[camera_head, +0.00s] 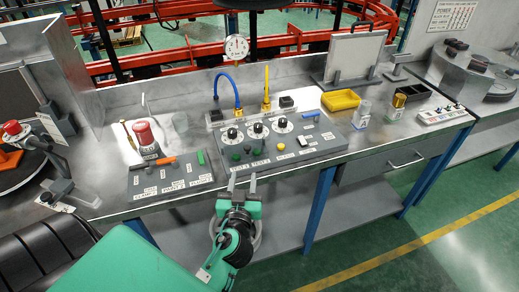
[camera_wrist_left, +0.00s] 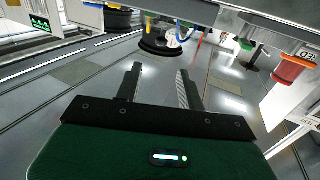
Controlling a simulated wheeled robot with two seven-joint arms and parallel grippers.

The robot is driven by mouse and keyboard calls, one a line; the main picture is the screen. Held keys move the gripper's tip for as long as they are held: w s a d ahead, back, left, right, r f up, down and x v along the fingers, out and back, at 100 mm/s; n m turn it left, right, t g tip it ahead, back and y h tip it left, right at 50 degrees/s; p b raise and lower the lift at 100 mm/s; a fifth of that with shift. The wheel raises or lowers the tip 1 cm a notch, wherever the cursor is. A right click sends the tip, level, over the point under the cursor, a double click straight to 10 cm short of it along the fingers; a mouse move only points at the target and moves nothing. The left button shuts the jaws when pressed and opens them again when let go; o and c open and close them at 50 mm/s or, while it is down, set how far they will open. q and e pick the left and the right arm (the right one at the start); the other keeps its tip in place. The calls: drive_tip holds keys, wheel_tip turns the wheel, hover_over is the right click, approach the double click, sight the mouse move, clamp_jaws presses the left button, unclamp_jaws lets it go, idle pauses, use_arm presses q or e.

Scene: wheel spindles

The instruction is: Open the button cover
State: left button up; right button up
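A grey control panel (camera_head: 270,142) with dials, a row of buttons and labels stands on the metal bench. Its buttons include a green button (camera_head: 235,157) and a yellow button (camera_head: 281,147). A white rocker-like piece (camera_head: 303,140) sits at their right. I cannot tell which part is the button cover. My left gripper (camera_head: 243,184) is just in front of the panel's near edge, with its fingers apart and nothing between them. The left wrist view also shows the open fingers (camera_wrist_left: 158,88), pointing under the bench edge. My right gripper is not in view.
The bench front has a drawer (camera_head: 400,162).

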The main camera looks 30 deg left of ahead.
sight(247, 150)
use_arm(q)
drive_tip(key=p+x, duration=0.2)
drive_tip(key=x, duration=0.5)
drive_tip(key=shift+a+r+p, duration=0.1)
drive_tip(key=shift+r+p, duration=0.05)
drive_tip(key=shift+p, duration=0.25)
drive_tip(key=p+x, duration=0.1)
drive_tip(key=x, duration=0.4)
drive_tip(key=shift+w+a, duration=0.1)
drive_tip(key=shift+w, duration=0.05)
drive_tip(key=shift+w+a+p, duration=0.25)
drive_tip(key=shift+w+p, duration=0.1)
drive_tip(key=shift+w, duration=0.1)
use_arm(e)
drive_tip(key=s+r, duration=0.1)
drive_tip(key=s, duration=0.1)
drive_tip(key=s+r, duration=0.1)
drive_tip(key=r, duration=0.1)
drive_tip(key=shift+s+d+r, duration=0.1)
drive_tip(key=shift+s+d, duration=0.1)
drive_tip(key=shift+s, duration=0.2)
use_arm(q)
clamp_jaws()
